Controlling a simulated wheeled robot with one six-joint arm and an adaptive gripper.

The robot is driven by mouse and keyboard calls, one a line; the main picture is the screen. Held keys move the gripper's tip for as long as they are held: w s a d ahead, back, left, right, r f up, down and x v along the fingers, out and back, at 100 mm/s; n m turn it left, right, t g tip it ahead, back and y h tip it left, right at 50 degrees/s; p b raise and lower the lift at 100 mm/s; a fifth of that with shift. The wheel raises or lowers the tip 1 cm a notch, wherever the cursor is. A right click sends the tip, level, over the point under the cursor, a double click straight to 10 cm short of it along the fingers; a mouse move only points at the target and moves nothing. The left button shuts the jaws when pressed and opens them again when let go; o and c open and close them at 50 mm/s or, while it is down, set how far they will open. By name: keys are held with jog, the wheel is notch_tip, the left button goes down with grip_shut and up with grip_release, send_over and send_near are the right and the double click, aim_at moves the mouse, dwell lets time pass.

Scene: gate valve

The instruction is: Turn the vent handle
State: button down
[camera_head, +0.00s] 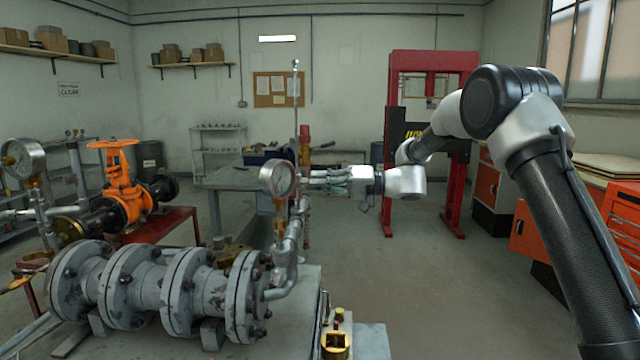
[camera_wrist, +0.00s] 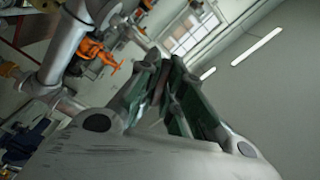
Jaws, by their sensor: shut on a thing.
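The vent handle (camera_head: 304,146) looks like a small red upright piece beside the thin vertical pipe, just behind the pressure gauge (camera_head: 277,179). My gripper (camera_head: 307,179) reaches in from the right at the pipework next to the gauge. In the wrist view, the fingers of my gripper (camera_wrist: 162,84) are closed in on a narrow dark reddish piece between their tips, which I take for the handle. The fingers hide most of it, so its exact angle cannot be told.
A grey flanged pipe assembly (camera_head: 165,290) fills the front left on a bench. An orange gate valve (camera_head: 122,185) stands behind it. A red press frame (camera_head: 393,130) and an orange tool cabinet (camera_head: 622,222) stand to the right. The floor between is clear.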

jog(key=m, duration=0.5)
jog(key=shift+m, duration=0.4)
dwell(0.3)
jog(key=c, duration=1.5)
grip_release()
jog(key=shift+c, duration=0.2)
jog(key=shift+d, duration=0.1)
jog(key=d, duration=1.2)
jog(key=shift+s, duration=0.15)
